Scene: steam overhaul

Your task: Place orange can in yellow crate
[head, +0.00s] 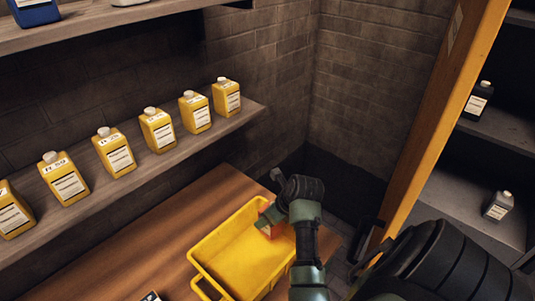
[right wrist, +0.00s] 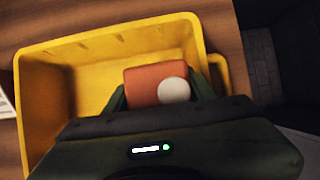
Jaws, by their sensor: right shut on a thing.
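The yellow crate (head: 208,247) stands on the wooden table in the head view; it also shows in the right wrist view (right wrist: 40,90). The orange can (right wrist: 150,80) has a white round cap and is between the fingers of my right gripper (right wrist: 160,92). In the head view, a small part of the orange can (head: 266,221) shows beside my right gripper (head: 274,216), over the crate's far right end. The gripper is shut on the can. I cannot tell whether the can touches the crate floor. My left gripper is not in view.
The wooden table (head: 140,255) has free room left of the crate. A shelf (head: 90,208) above it holds several yellow cans (head: 115,155). An orange-yellow post (head: 440,120) stands at the right, with shelves behind it holding a dark bottle (head: 478,103) and a grey bottle (head: 497,208).

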